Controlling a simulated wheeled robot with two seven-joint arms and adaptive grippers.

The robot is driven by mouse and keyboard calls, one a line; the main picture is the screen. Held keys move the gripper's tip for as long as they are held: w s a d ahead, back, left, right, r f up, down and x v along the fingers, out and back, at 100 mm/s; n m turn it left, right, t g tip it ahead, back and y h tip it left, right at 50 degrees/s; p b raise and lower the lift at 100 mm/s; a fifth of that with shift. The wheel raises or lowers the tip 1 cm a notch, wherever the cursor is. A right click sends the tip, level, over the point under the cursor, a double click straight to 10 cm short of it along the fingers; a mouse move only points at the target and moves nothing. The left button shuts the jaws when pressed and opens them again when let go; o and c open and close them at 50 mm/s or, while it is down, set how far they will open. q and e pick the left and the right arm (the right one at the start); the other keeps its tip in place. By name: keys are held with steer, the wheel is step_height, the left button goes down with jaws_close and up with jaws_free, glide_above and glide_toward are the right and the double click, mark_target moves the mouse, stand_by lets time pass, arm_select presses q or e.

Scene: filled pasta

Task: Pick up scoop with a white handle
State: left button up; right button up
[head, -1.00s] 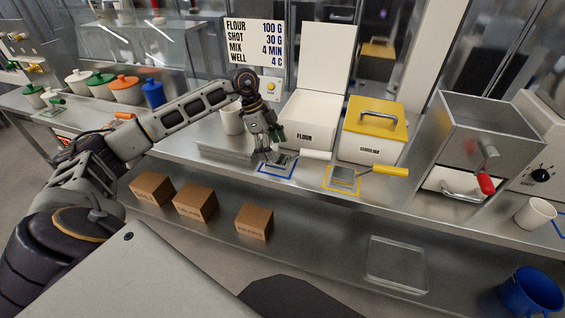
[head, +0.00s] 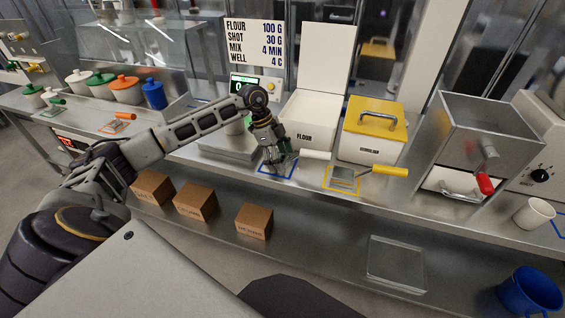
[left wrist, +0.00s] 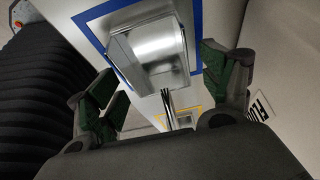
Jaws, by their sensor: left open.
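The scoop with the white handle (head: 317,155) lies on the steel counter, its metal pan in a blue square outline. My left gripper (head: 279,163) is at the pan, left of the handle, and partly covers the pan in the head view. In the left wrist view the shiny pan (left wrist: 150,48) shows inside the blue outline, ahead of the open fingers (left wrist: 166,95) with green pads. The handle cannot be made out there. Nothing is seen held between the fingers. My right gripper is not in view.
A second scoop with a yellow handle (head: 390,170) lies in a yellow outline to the right. The open white FLOUR bin (head: 305,130) and the yellow-lidded bin (head: 372,140) stand just behind. The counter's front edge is close.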

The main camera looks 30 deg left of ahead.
arm_select(q)
steer(key=shift+c, duration=1.6)
steer(key=c, duration=0.7)
steer(key=shift+c, duration=0.4)
steer(key=shift+r, duration=0.3)
step_height(320, 180, up, 10)
steer(key=shift+f, duration=0.25)
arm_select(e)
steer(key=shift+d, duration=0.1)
